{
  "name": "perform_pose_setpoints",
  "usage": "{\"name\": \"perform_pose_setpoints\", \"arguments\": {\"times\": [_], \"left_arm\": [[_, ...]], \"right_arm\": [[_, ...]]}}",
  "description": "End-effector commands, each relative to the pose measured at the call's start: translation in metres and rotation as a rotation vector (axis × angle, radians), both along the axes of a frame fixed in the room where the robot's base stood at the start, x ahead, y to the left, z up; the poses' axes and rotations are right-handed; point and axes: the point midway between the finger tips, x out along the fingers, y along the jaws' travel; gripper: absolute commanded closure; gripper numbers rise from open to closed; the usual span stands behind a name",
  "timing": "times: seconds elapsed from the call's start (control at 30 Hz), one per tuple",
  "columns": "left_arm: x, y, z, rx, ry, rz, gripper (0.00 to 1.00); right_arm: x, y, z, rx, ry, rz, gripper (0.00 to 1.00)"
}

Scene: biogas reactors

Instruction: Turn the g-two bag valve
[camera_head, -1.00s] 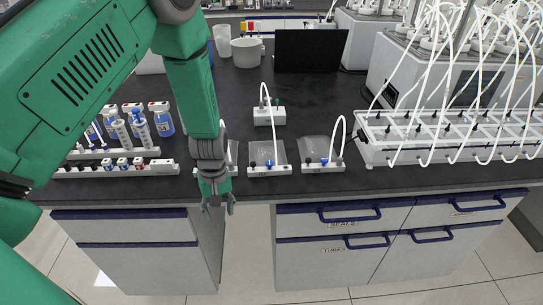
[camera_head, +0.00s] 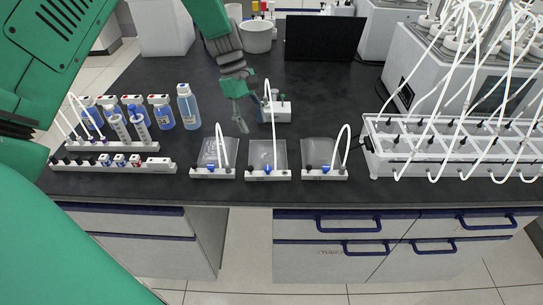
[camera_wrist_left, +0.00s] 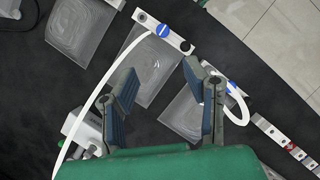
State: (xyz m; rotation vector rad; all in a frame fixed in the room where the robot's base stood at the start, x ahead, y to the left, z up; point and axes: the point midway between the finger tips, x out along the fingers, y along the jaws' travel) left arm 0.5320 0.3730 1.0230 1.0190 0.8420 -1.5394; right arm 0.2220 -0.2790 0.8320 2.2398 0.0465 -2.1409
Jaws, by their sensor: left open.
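Three clear flat bags lie in a row near the bench's front edge, each in a white holder strip with a blue valve. In the head view they are the left bag (camera_head: 214,152), middle bag (camera_head: 281,155) and right bag (camera_head: 318,148). I cannot read which is g-two. The middle bag's blue valve (camera_head: 267,169) also shows in the left wrist view (camera_wrist_left: 163,30); its white tube reaches a small white block (camera_head: 283,112). My left gripper (camera_head: 243,120) is open and empty, above the bench behind the bags. In the left wrist view its fingers (camera_wrist_left: 157,78) spread across the middle bag. My right gripper is not visible.
A white reactor rack (camera_head: 375,160) with many tubes stands at right.

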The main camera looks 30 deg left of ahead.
Motion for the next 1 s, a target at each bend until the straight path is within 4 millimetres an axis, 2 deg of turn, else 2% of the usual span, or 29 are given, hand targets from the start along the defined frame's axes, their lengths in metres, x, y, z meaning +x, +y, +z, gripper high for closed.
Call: {"name": "perform_pose_setpoints", "arguments": {"times": [0.17,0.4,0.6,0.8,1.0], "left_arm": [[-0.005,-0.013,-0.028,0.001,0.005,-0.002,0.59],[-0.007,-0.033,-0.077,0.002,0.007,-0.003,0.59],[-0.010,-0.044,-0.107,0.002,0.003,-0.002,0.59],[-0.011,-0.049,-0.121,0.002,0.001,-0.003,0.59],[-0.011,-0.050,-0.123,0.002,0.001,-0.003,0.59]], "right_arm": [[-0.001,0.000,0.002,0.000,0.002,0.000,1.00],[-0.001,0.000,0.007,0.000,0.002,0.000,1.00],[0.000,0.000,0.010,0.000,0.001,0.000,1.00],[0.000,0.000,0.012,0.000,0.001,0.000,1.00],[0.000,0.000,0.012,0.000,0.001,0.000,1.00]]}}
